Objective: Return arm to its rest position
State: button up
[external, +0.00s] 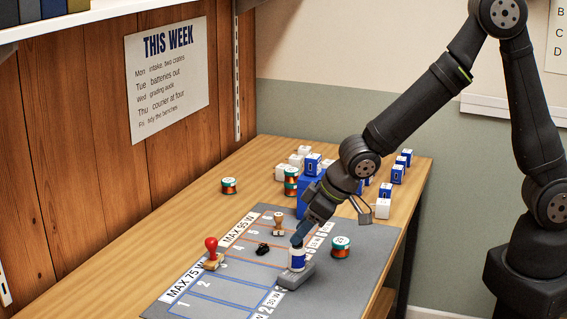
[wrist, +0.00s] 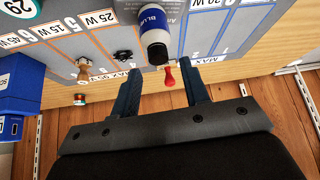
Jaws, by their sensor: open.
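My gripper (external: 299,240) is low over the grey mat, close above a small white-and-blue bottle (external: 297,259). In the wrist view my gripper (wrist: 162,76) has its two blue fingers apart with nothing held between them. The bottle, with a dark cap and a "BLUE" label, shows there just ahead of the fingertips (wrist: 154,28). Whether a finger touches the bottle cannot be told. In the external view my arm is bent, reaching down and left from its base at the right.
The grey mat (external: 223,291) has marked lanes. A red-knobbed stamp (external: 212,252), a wooden stamp (external: 278,223), a small black item (external: 262,248) and a green-and-copper reel (external: 341,246) stand on it. A blue box (external: 308,184) and several blue-and-white blocks stand behind.

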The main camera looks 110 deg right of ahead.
jog(key=shift+f, duration=0.15)
jog(key=shift+f, duration=0.25)
jog(key=v, duration=1.2)
jog(key=x, duration=1.2)
jog(key=shift+f, duration=0.5)
notch_tip(320, 180, up, 5)
jog(key=shift+s+d, duration=0.1)
jog(key=s+d+r, duration=0.6)
jog(key=s+r, duration=0.1)
jog(key=s, duration=0.3)
jog(key=s+d+m+g+h, duration=0.1)
jog(key=d+m, duration=0.4)
jog(key=d, duration=3.1)
jog(key=shift+s+f+g+h, duration=0.3)
jog(key=shift+s+g+h, duration=0.1)
jog(key=shift+s+g, duration=0.3)
